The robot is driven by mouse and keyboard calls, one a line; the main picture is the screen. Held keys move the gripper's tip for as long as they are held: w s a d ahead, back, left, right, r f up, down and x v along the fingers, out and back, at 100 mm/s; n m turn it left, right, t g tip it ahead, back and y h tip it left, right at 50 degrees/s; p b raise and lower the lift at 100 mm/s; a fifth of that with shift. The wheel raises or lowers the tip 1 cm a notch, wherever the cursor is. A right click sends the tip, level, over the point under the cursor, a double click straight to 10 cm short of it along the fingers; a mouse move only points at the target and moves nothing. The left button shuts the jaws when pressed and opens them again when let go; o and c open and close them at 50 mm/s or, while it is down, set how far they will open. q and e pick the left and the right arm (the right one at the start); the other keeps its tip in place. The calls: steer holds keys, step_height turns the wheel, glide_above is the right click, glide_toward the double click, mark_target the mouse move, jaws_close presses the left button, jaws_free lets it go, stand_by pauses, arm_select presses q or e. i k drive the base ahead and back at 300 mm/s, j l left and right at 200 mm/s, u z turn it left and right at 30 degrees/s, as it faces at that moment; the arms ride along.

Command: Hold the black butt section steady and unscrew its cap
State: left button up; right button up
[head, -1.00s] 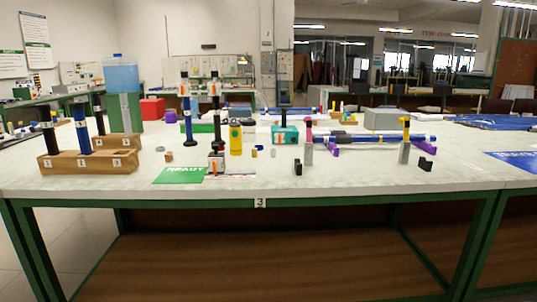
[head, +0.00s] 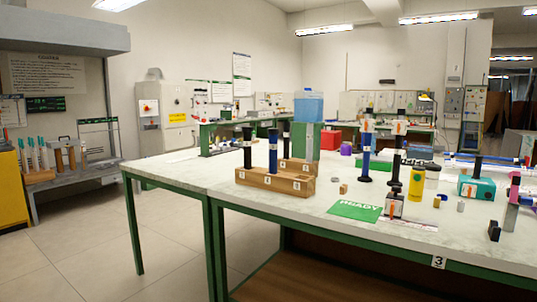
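Neither of my grippers is in view. A black rod (head: 247,150) stands upright in the left hole of a wooden block (head: 296,187) at the table's left part. A blue rod with a black top (head: 273,158) stands beside it. Another black rod (head: 286,136) stands behind, in a second wooden block. Right of these, a blue upright piece with black ends (head: 366,157) and a mostly black upright piece (head: 396,165) stand on the table. Which of the black pieces is the butt section, and where its cap sits, I cannot tell at this size.
The white table (head: 200,170) has a green READY card (head: 355,211), a yellow bottle (head: 416,184), a teal box (head: 477,188) and small loose parts. A blue-topped container (head: 308,108) stands behind the blocks. Open tiled floor (head: 80,245) lies to the left.

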mark_target(247, 136)
steer(key=j+z, duration=0.15)
steer(key=z, duration=0.3)
steer(key=i+j+z, duration=0.25)
steer(key=j, duration=0.3)
steer(key=j+z, duration=0.25)
steer(key=j, duration=0.25)
steer(key=j+z, duration=0.2)
steer(key=j, duration=0.9)
